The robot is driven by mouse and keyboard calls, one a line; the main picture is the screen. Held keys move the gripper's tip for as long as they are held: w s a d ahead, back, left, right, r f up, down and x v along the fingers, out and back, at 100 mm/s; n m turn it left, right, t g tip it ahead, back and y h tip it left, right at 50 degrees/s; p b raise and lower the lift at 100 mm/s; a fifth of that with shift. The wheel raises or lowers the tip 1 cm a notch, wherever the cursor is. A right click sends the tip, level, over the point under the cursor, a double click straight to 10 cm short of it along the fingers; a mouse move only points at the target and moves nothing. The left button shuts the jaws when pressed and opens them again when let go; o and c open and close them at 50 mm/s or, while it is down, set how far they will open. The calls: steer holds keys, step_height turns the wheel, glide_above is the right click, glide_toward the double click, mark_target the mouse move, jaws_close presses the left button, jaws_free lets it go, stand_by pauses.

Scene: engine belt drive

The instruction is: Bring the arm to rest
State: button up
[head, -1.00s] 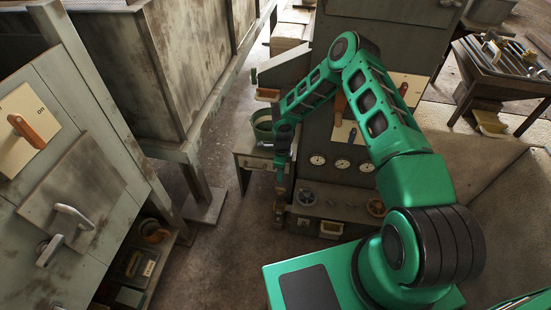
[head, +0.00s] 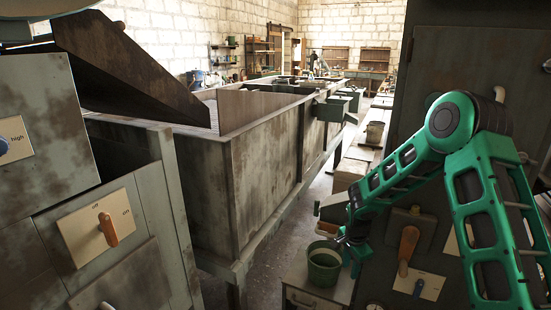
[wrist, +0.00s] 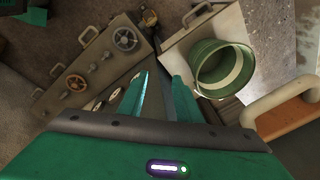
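My green arm comes in from the right in the head view, its elbow high and its forearm sloping down to the left. My gripper (head: 349,262) points down beside a green bucket (head: 323,263), partly hidden against the dark cabinet. In the wrist view my gripper (wrist: 161,76) shows two green fingers with a gap and nothing between them. The bucket (wrist: 223,68) is right of the fingers there, apart from them in the picture.
The bucket stands on a small grey cabinet (head: 312,294). A control panel with an orange lever (head: 407,250) is right of my forearm. A large grey tank (head: 258,165) fills the middle. A switch panel (head: 102,227) is at left. The wrist view shows a handwheel (wrist: 125,38).

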steer(key=s+d+r+n+t, duration=0.15)
steer(key=s+r+n, duration=0.35)
steer(key=s+r, duration=0.6)
steer(key=s+d+r+n+t, duration=0.15)
steer(key=s+r+n, duration=0.5)
steer(key=r, duration=0.85)
steer(key=s+r+n, duration=0.3)
steer(key=s, duration=0.6)
steer(key=s+d+m+g, duration=0.2)
steer(key=s+d, duration=0.3)
steer(key=s, duration=0.3)
steer(key=s+d+f+m+g+y, duration=0.1)
steer(key=s+d+m+g, duration=0.1)
steer(key=s+d+m, duration=0.3)
steer(key=s+d, duration=0.1)
steer(key=s, duration=0.2)
steer(key=shift+d+f+g, duration=0.25)
steer(key=shift+f+g, duration=0.05)
steer(key=shift+g, duration=0.1)
